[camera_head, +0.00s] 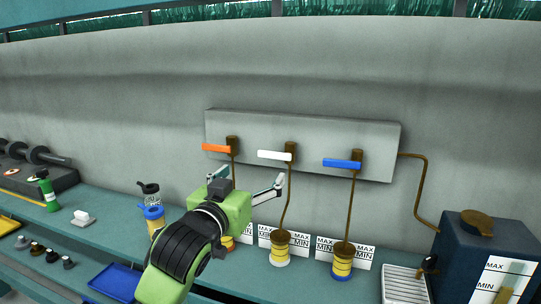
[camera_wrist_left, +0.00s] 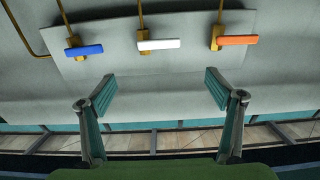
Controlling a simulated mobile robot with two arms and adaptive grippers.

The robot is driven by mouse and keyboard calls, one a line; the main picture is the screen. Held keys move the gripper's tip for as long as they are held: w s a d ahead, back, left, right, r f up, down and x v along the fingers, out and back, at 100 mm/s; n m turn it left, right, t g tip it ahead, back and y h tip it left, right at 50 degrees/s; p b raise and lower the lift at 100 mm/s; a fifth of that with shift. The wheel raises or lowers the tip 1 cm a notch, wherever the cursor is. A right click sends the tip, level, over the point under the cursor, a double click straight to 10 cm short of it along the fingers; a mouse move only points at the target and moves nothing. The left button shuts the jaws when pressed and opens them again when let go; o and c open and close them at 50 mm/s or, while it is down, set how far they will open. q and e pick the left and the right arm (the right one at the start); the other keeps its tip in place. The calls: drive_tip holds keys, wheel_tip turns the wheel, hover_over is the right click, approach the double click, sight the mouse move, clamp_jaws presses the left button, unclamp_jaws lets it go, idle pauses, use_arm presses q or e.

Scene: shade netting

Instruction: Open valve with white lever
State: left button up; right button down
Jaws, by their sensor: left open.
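The white lever (camera_head: 274,155) sits level on the middle of three brown valves on a grey wall panel (camera_head: 375,135) in the head view. In the left wrist view the white lever (camera_wrist_left: 159,44) lies between the blue and orange ones, seen upside down. My left gripper (camera_head: 251,178) is open and empty, below and in front of the white lever. In the left wrist view, its two fingertips (camera_wrist_left: 160,84) are spread wide on either side of the white lever's line, apart from it. My right gripper is not in view.
An orange lever (camera_head: 217,148) and a blue lever (camera_head: 342,163) flank the white one. Brown pipes run down to yellow-banded cups, such as the middle one (camera_head: 281,250), on the shelf. A dark tank (camera_head: 480,250) stands at the right, bottles (camera_head: 151,200) at the left.

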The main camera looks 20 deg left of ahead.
sight(273, 153)
use_arm(q)
drive_tip(key=w+p, duration=0.1)
drive_tip(key=w, duration=0.3)
drive_tip(key=w+p, duration=0.1)
drive_tip(key=w, duration=0.3)
drive_tip(key=w+p, duration=0.1)
drive_tip(key=w, duration=0.3)
drive_tip(key=shift+w+d+r, duration=0.15)
drive_tip(key=shift+d, duration=0.15)
drive_tip(key=shift+w+p, duration=0.35)
drive_tip(key=shift+w, duration=0.35)
drive_tip(key=c, duration=1.6)
